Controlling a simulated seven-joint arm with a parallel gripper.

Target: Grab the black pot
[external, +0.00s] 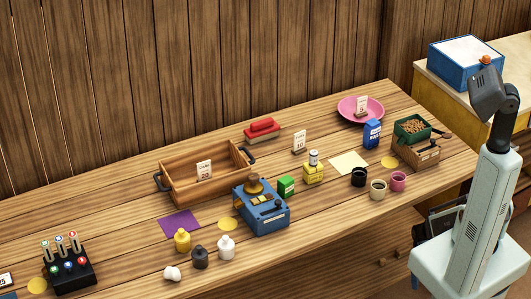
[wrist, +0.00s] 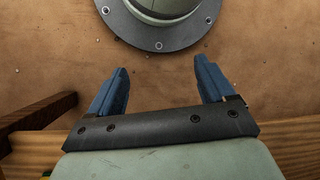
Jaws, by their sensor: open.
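A small black cup-like pot (external: 359,177) stands upright on the wooden table in the external view, at the right, beside a cream cup (external: 378,190) and a pink cup (external: 398,181). A dark, narrow-topped bottle or pot (external: 200,257) stands nearer the front, between a yellow one (external: 182,240) and a white one (external: 226,248). I cannot tell which the name means. My gripper (wrist: 161,64) is open and empty in the wrist view, blue fingers apart above a brown surface. Neither dark pot shows there.
A blue scale-like box (external: 262,207), a green box (external: 286,186) and a wooden tray (external: 205,178) occupy the table's middle. A wooden grinder-like box (external: 416,152) stands just right of the cups. A round bolted flange (wrist: 162,20) lies beyond my fingers in the wrist view.

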